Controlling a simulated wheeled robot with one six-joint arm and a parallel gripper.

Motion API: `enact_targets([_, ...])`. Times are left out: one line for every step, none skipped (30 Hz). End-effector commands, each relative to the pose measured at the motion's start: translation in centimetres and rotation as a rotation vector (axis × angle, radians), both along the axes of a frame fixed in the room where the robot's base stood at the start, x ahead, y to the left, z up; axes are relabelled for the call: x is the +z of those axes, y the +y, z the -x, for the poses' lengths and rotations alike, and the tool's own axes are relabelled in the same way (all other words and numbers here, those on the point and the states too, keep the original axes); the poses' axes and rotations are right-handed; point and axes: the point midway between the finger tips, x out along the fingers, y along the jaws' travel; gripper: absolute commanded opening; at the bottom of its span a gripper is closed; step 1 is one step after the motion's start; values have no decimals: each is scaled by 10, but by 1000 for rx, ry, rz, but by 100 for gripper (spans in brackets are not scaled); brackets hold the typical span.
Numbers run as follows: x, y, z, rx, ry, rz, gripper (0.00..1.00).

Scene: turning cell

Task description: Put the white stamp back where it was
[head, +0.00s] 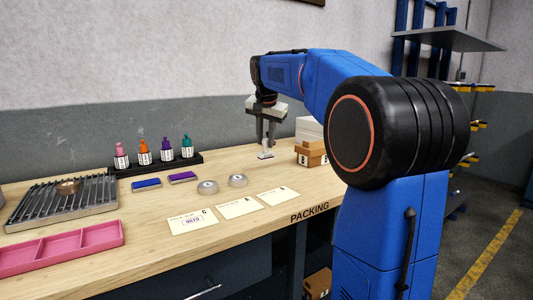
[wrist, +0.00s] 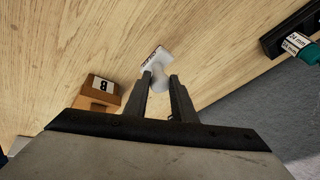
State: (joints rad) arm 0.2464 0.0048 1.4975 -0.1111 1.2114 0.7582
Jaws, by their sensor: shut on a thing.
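The white stamp (head: 266,154) is between the fingers of my gripper (head: 266,141), over the right part of the bench near the cardboard boxes. My gripper is shut on it. In the wrist view the stamp (wrist: 157,64) shows at the fingertips (wrist: 160,80), its labelled end pointing away. I cannot tell whether its base touches the wood. The black stamp rack (head: 198,159) stands at the back with pink (head: 121,157), orange (head: 144,153), purple (head: 166,149) and teal (head: 187,147) stamps. Whether it has an empty place is unclear.
A box marked B (head: 309,155) stands right of my gripper. Two ink pads (head: 146,184), two round tins (head: 208,187) and three cards (head: 240,207) lie on the bench. A slatted tray (head: 60,200) and pink tray (head: 65,247) are at left. Bare wood separates gripper and rack.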

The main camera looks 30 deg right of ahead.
Motion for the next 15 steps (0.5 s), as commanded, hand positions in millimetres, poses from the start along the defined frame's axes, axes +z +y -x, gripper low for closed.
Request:
enact_targets([-3,0,0,0,0,0,9])
enact_targets([-4,0,0,0,0,0,9])
enact_targets([-6,0,0,0,0,0,9])
enact_targets([-7,0,0,0,0,0,9])
enact_targets([-10,0,0,0,0,0,9])
enact_targets([-14,0,0,0,0,0,9])
enact_targets([-18,0,1,0,1,0,9])
enact_targets([-22,0,1,0,1,0,9])
enact_targets([-28,0,0,1,2,0,9])
enact_targets([-33,0,0,1,2,0,9])
enact_targets([-36,0,1,1,2,0,9])
enact_targets([-41,0,0,1,1,1,9])
enact_targets([-43,0,0,1,0,0,9])
enact_targets([-44,0,0,1,0,0,9])
enact_targets([-45,0,0,1,0,1,9])
